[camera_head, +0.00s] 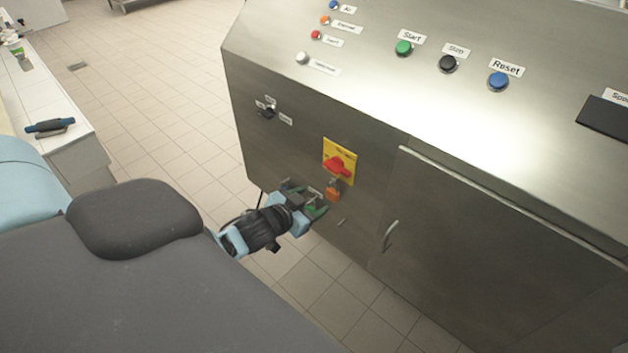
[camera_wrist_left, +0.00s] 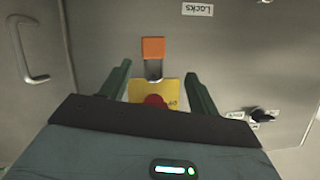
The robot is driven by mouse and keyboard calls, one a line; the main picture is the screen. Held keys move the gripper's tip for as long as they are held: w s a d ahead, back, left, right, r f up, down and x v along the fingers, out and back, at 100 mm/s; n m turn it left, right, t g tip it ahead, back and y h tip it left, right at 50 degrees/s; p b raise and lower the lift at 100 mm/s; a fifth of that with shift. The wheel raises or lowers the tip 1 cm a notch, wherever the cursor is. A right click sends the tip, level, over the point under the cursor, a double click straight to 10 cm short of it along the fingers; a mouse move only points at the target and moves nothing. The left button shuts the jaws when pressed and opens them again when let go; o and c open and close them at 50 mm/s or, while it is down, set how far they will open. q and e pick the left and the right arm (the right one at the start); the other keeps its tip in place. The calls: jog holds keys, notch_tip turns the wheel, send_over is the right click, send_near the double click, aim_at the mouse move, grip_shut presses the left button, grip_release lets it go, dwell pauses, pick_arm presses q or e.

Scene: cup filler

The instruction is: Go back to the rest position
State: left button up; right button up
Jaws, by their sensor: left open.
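My left gripper (camera_head: 317,202) is in front of the steel machine's front panel, just below the yellow plate (camera_head: 339,162) with the red rotary switch (camera_head: 338,166). In the left wrist view its two green fingers (camera_wrist_left: 158,85) are spread apart with nothing held between them. The orange block (camera_wrist_left: 153,49) with a metal piece shows beyond the fingertips; the orange part also shows in the head view (camera_head: 333,194). The red switch (camera_wrist_left: 154,101) and yellow plate are partly hidden by the gripper body in the wrist view. My right gripper is in neither view.
The machine (camera_head: 290,100) has a small black selector (camera_head: 267,112), a door handle (camera_head: 390,236), and buttons including green Start (camera_head: 404,48), black Stop (camera_head: 447,63) and blue Reset (camera_head: 498,81). A white counter (camera_head: 40,90) stands at the left. Open tiled floor (camera_head: 150,80) lies between.

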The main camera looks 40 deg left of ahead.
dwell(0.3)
pick_arm(q)
jog(key=s+d+f+g+p, duration=0.1)
jog(key=s+d+f, duration=0.2)
jog(key=s, duration=0.8)
jog(key=s+d+f+g+h+p, duration=0.1)
jog(key=s+d+f+g+p, duration=0.1)
jog(key=s+d, duration=0.5)
jog(key=s+d+f+g+h+p, duration=0.1)
jog(key=s+d+f, duration=0.3)
jog(key=s, duration=1.1)
jog(key=shift+d+n+g+p, duration=0.3)
jog(key=shift+d+g+p, duration=0.1)
jog(key=shift+d, duration=0.35)
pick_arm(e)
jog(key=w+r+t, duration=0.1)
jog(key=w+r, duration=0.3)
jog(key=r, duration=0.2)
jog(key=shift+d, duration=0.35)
pick_arm(q)
jog(key=shift+s, duration=0.1)
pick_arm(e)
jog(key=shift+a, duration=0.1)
